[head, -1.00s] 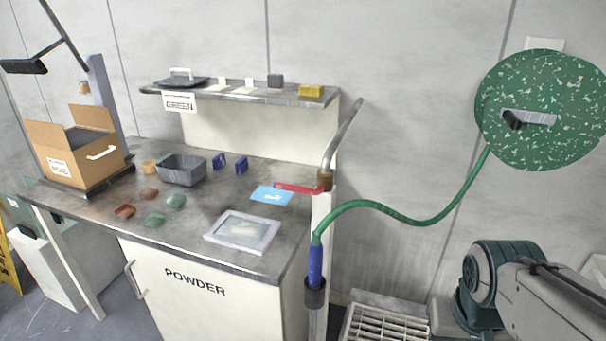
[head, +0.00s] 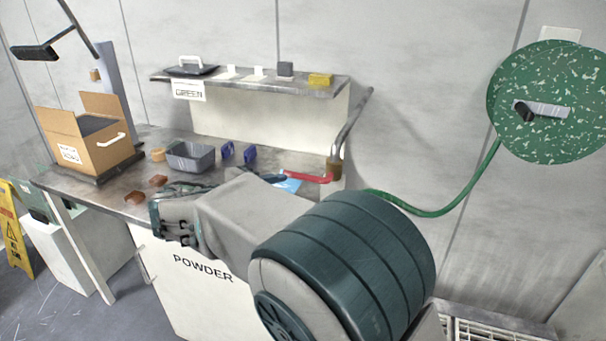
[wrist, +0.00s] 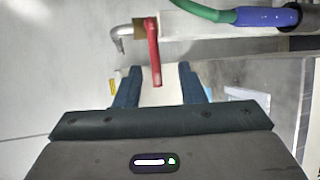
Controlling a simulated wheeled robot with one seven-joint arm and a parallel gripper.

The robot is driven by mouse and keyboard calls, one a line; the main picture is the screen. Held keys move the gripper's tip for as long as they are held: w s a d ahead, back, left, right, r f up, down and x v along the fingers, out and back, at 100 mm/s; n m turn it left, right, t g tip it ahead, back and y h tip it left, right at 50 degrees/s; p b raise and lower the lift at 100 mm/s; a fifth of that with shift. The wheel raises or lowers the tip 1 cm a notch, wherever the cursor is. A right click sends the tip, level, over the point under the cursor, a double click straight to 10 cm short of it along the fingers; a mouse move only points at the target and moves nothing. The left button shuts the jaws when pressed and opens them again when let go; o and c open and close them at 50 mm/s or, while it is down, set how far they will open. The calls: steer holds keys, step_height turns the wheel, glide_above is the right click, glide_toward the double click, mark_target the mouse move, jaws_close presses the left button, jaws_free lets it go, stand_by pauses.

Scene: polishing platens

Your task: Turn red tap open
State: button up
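The red tap lever (head: 308,177) sticks out to the left from the brass valve body (head: 335,168) on the pipe at the worktop's right end. In the wrist view the red lever (wrist: 153,50) hangs down from the pipe, and its free end appears between my two dark fingers. My gripper (wrist: 160,68) is open, with a gap on both sides of the lever. I cannot tell whether the lever lies fully between the fingers in depth. In the head view my arm hides most of my gripper; a dark finger part shows just left of the lever.
A green hose (head: 440,212) runs from the pipe toward the speckled green disc (head: 540,105) on the wall. A blue card (head: 290,186) lies below the lever. The grey bin (head: 190,156), blue pieces and cardboard box (head: 85,140) stand farther left. A shelf (head: 250,84) overhangs the worktop's back.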

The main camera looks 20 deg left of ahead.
mark_target(295, 177)
steer(key=shift+n+t+y, duration=0.3)
steer(key=shift+t, duration=0.3)
steer(key=x, duration=0.4)
steer(key=a+p+x, duration=0.1)
steer(key=x, duration=0.2)
steer(key=w+p+x, duration=0.1)
steer(key=x, duration=0.3)
steer(key=shift+w+a, duration=0.25)
steer(key=shift+a, duration=0.05)
jaws_close()
